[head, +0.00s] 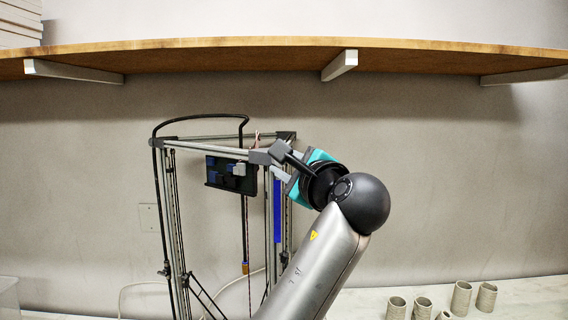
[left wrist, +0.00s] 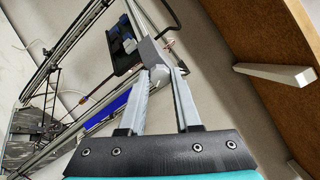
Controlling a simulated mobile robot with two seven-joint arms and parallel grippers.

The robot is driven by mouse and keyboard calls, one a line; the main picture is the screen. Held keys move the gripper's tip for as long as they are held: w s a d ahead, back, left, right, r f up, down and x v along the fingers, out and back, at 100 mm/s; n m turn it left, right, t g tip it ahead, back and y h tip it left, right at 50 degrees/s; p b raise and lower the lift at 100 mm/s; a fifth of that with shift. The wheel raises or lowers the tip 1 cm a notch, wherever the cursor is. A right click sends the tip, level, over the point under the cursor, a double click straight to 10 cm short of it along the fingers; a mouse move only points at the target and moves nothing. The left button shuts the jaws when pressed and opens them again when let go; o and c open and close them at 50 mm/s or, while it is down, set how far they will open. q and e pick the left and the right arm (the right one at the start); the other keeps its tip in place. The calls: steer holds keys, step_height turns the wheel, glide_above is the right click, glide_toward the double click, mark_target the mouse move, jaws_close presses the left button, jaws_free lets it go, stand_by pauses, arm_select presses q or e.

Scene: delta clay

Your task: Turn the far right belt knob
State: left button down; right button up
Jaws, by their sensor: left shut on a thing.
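The delta printer's top frame (head: 208,149) stands in the middle left of the head view. In the left wrist view, a rounded grey belt knob (left wrist: 160,75) sits by the grey corner bracket (left wrist: 151,52) of that frame. My left gripper (head: 279,157) reaches the near right top corner of the printer in the head view. In the left wrist view, its two grey fingers (left wrist: 161,82) are shut on the knob, one on each side. In the head view, the knob cannot be made out clearly. My right gripper is in neither view.
A wooden shelf (head: 230,50) with white brackets (head: 340,65) runs along the wall above the printer. A dark hose (head: 200,118) loops over the frame.

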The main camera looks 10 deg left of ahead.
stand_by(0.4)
arm_select(q)
steer(key=c, duration=0.6)
jaws_free()
steer(key=b+v, duration=0.4)
steer(key=v, duration=1.1)
steer(key=shift+s+b, duration=0.2)
steer(key=shift+b, duration=0.15)
